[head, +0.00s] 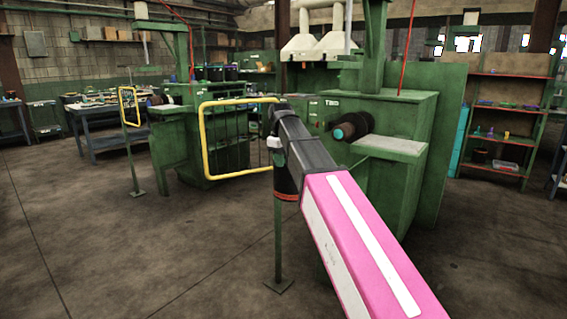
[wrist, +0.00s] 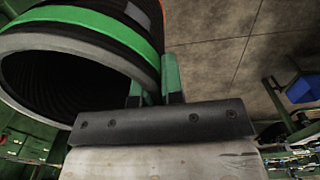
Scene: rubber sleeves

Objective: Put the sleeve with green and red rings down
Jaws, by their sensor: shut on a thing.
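The black ribbed sleeve with green and red rings (wrist: 95,20) fills the upper left of the wrist view, its open grey-rimmed end facing the camera. Its green ring is near that end, and a bit of the red ring shows at the top edge. My gripper (wrist: 155,88) has its green fingers shut on the sleeve's wall. In the head view the sleeve (head: 286,184) hangs below the end of my pink arm, with its red ring low down. The arm hides part of it, and the fingers are not clear there.
A green machine (head: 400,115) stands behind my arm, with a dark cylinder with a teal end (head: 346,131) and a grey ledge (head: 392,145). A yellow-framed guard (head: 203,140) is to the left. A shelf rack (head: 505,110) stands at right. The front left floor is clear.

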